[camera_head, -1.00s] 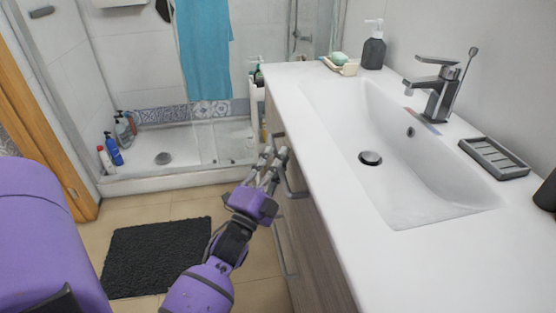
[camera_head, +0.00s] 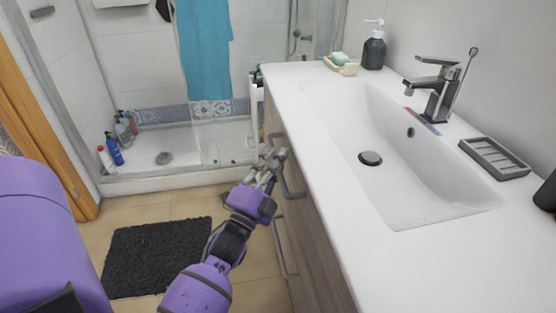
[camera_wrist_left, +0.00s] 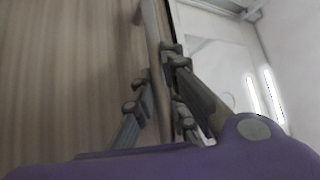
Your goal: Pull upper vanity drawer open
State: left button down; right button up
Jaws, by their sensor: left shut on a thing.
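The vanity has a grey-brown wood front, and its upper drawer front (camera_wrist_left: 70,80) fills the left of the left wrist view. The upper drawer's grey bar handle (camera_head: 293,187) stands out from this front, and it also shows in the left wrist view (camera_wrist_left: 150,35). My left gripper (camera_head: 270,162) is shut on this handle, with fingers on both sides of the bar in the left wrist view (camera_wrist_left: 159,72). No gap shows at the top of the drawer under the counter. The fingers hide part of the handle. My right gripper is not in view.
A lower drawer handle (camera_head: 284,252) sits below. The white countertop (camera_head: 440,255) with its basin overhangs the front on the right. A dark mat (camera_head: 155,257) lies on the floor left of my arm.

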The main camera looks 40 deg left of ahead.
pick_arm(q)
jog(key=s+a+p, duration=0.1)
jog(key=s+a, duration=2.1)
jog(key=s, duration=0.4)
jog(key=shift+f, duration=0.15)
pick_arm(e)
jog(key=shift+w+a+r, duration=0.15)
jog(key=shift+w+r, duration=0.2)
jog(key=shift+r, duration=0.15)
pick_arm(q)
jog(key=shift+a, duration=0.1)
jog(key=c, duration=2)
grip_release()
jog(key=shift+c, duration=0.2)
jog(key=shift+s, duration=0.1)
jog(key=v, duration=1.2)
